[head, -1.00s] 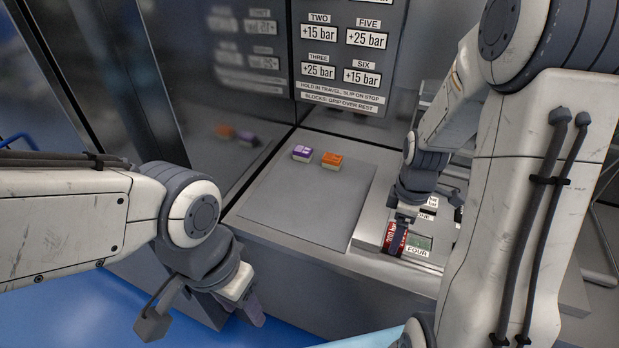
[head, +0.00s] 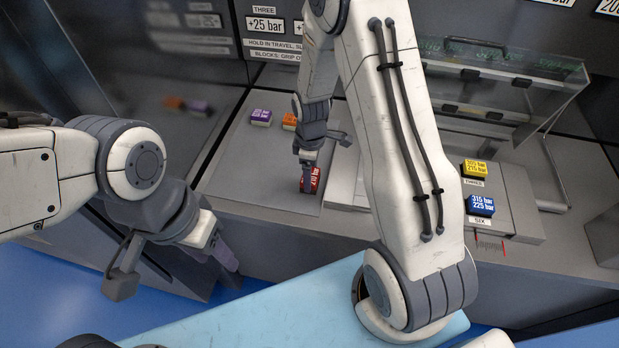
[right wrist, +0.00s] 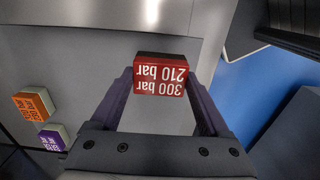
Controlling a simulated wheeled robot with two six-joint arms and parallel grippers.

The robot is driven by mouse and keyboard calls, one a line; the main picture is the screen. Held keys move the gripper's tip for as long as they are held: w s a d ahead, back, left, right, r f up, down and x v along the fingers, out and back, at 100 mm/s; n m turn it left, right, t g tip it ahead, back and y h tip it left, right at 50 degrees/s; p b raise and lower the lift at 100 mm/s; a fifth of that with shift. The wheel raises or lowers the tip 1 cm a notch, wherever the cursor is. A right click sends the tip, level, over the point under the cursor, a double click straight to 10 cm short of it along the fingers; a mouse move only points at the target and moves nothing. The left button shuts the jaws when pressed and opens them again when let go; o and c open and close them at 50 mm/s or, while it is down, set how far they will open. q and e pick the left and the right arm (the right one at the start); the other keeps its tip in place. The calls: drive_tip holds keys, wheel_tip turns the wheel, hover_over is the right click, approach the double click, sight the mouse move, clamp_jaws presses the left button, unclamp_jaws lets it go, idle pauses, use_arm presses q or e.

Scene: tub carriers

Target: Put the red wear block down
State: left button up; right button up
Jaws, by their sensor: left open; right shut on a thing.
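The red wear block (head: 316,180), with white "300 bar 210 bar" lettering, is between the fingers of my right gripper (head: 308,176). The right wrist view shows the red block (right wrist: 160,77) clamped between both fingertips, over a plain grey surface. In the head view the block is over the front right part of the grey pad (head: 235,168); I cannot tell whether it touches the pad. My left gripper (head: 225,255) is open and empty, low in front of the counter, away from the block.
A purple block (head: 261,117) and an orange block (head: 289,121) sit at the back of the pad. A yellow block (head: 475,169) and a blue block (head: 481,205) stand on rests further right, near a clear cover (head: 515,90). The pad's left and middle are bare.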

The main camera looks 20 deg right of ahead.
wheel_tip(320, 180, down, 4)
drive_tip(key=shift+a+r+p, duration=0.1)
drive_tip(key=shift+r+p, duration=0.1)
drive_tip(key=shift+p, duration=0.45)
drive_tip(key=shift+f, duration=0.25)
